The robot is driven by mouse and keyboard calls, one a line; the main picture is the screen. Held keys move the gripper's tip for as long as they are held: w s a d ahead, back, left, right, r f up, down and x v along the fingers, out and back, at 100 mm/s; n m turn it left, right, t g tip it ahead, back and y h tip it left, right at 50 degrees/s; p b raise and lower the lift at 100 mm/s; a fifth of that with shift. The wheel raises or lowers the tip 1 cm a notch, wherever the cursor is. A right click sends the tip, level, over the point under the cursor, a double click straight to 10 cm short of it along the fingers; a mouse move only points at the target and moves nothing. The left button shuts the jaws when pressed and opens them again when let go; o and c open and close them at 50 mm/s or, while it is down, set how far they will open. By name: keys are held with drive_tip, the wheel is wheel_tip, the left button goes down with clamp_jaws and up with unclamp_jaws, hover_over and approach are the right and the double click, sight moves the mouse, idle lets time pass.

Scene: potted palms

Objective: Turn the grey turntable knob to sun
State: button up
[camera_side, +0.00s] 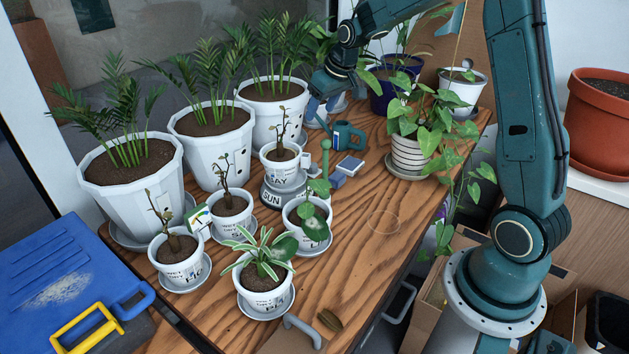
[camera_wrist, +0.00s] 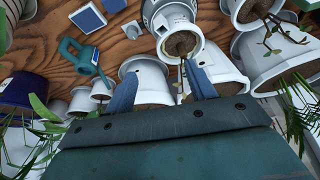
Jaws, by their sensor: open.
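The grey turntable (camera_side: 291,198) stands mid-table with a "SUN" label on its front. A white pot with a bare-stemmed seedling (camera_side: 281,172) sits on it. A small pale grey block, which looks like the knob (camera_side: 305,161), shows at the turntable's right side. In the wrist view the turntable (camera_wrist: 148,9) is at the top centre, with a pale block-like knob (camera_wrist: 132,31) at its left. My gripper (camera_side: 324,103) is open and empty, above and behind the turntable. Its two blue fingers also show in the wrist view (camera_wrist: 160,70), spread apart.
Large white palm pots (camera_side: 208,140) stand behind and left of the turntable. Small pots crowd its front, including a climbing plant (camera_side: 307,218) close by. A teal watering can (camera_side: 347,136) and blue-white boxes (camera_side: 350,166) lie to its right. The table's right front is mostly clear.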

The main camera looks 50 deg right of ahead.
approach(313, 165)
drive_tip(key=v, duration=0.5)
drive_tip(key=shift+w+d+m, duration=0.15)
drive_tip(key=shift+w+m, duration=0.05)
drive_tip(key=shift+m, duration=0.2)
drive_tip(key=shift+f, duration=0.1)
drive_tip(key=shift+x, duration=6.8)
drive_tip(key=shift+c, duration=0.2)
drive_tip(key=c, duration=0.9)
